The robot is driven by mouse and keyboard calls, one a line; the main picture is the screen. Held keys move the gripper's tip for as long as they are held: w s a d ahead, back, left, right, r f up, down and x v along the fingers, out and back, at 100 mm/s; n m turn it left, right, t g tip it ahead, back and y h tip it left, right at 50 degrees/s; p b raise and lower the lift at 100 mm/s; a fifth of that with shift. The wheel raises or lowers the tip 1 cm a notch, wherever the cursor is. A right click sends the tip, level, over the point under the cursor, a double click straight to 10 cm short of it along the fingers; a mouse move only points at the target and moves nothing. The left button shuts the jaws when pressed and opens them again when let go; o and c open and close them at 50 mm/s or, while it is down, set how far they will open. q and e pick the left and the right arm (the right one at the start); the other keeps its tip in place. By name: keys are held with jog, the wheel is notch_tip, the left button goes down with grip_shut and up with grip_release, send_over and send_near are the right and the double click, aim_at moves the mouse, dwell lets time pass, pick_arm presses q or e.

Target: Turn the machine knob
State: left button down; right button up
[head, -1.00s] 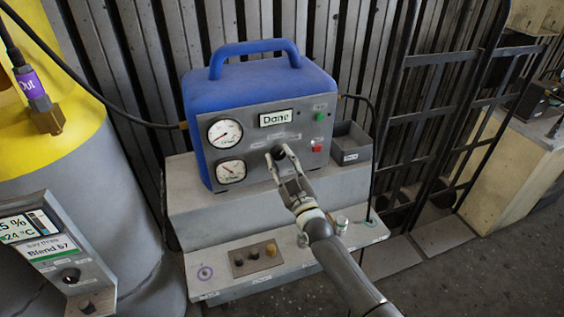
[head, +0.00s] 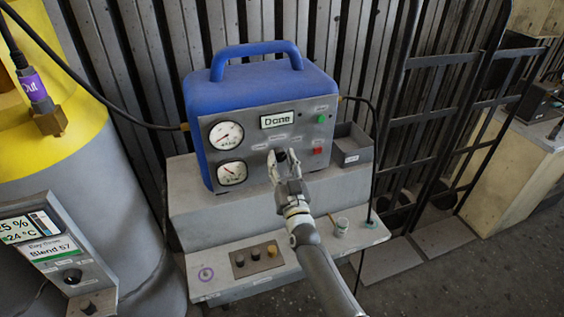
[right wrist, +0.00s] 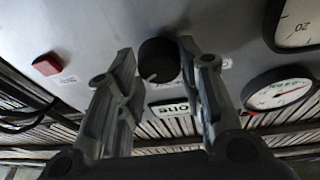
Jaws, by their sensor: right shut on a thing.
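The blue machine (head: 258,90) stands on a grey step and has a grey front panel with a display reading "Done". Its black knob (right wrist: 158,60) shows in the right wrist view between the tips of my right gripper (right wrist: 157,72). In the head view the right gripper (head: 283,160) is at the lower middle of the panel, shut on the knob, and its fingers mostly hide the knob. My left gripper is in neither view.
Two round gauges (head: 227,135) are left of the knob. A green button (head: 321,118) and a red button (head: 318,151) are to its right. A grey open bin (head: 352,146) stands right of the machine. Small knobs (head: 255,253) and a small cup (head: 342,225) are on the lower step.

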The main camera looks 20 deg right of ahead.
jog(key=shift+f, duration=0.15)
jog(key=o, duration=1)
jog(key=shift+o, duration=0.2)
jog(key=v, duration=1.2)
